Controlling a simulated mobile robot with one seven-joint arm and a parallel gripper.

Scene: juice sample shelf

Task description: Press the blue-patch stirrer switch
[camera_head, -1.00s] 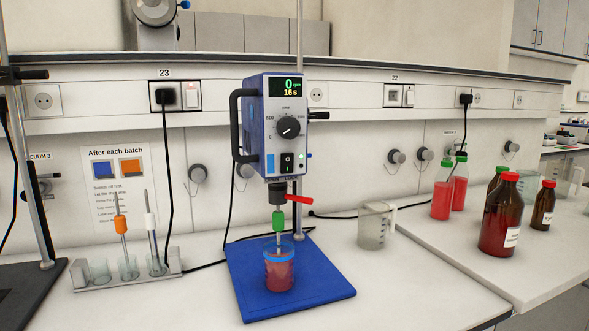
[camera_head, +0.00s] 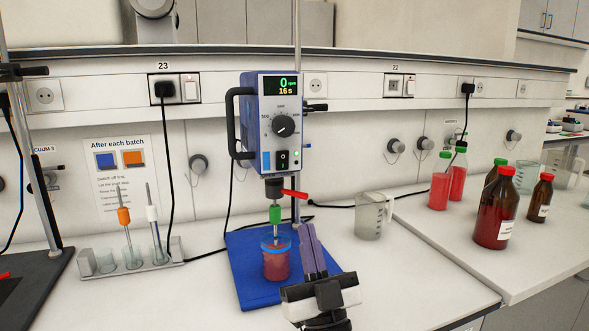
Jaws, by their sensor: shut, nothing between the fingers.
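The overhead stirrer (camera_head: 268,130) is a blue and grey box on a stand, with a dial and a display reading 0 rpm and 16 s. A blue patch (camera_head: 266,161) is on its front, left of a black rocker switch (camera_head: 283,160). A small green light shows to the right of the switch. A cup of red liquid (camera_head: 276,262) with a blue rim stands on the blue base (camera_head: 250,291) below the shaft. My gripper (camera_head: 308,230) is shut and empty, in front of the base, right of the cup and below the switch.
A red lever (camera_head: 294,194) sticks out right of the chuck, above my gripper. A clear beaker (camera_head: 370,216) stands to the right, with several bottles beyond. A rack with stirring rods (camera_head: 130,264) stands left. Wall switch 23 (camera_head: 190,88) is behind.

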